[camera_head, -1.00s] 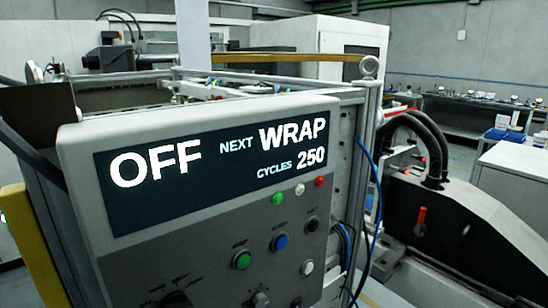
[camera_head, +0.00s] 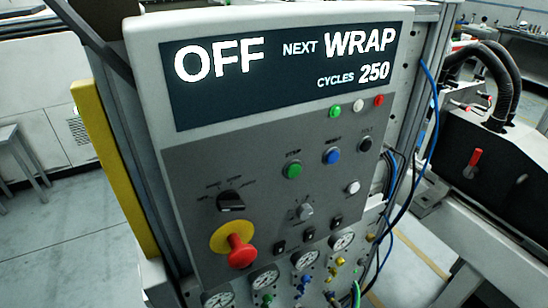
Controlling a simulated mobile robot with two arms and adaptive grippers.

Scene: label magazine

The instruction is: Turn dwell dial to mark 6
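The control panel (camera_head: 262,165) fills the middle of the head view, tilted in the picture. A small grey knob (camera_head: 304,211) with faint marks around it sits in its lower middle. A larger black knob (camera_head: 231,202) with small labels above it sits to the left. The labels are too small to read, so I cannot tell for sure which knob is the dwell dial or what mark either points to. The display (camera_head: 285,65) reads OFF, NEXT WRAP, CYCLES 250. Neither of my grippers is in view.
A red emergency-stop button (camera_head: 241,252) on a yellow plate sticks out at lower left. Green (camera_head: 292,170), blue (camera_head: 331,156) and black (camera_head: 365,144) buttons lie above the grey knob. Gauges (camera_head: 306,258) and fittings line the bottom. Blue hoses (camera_head: 425,150) hang at right.

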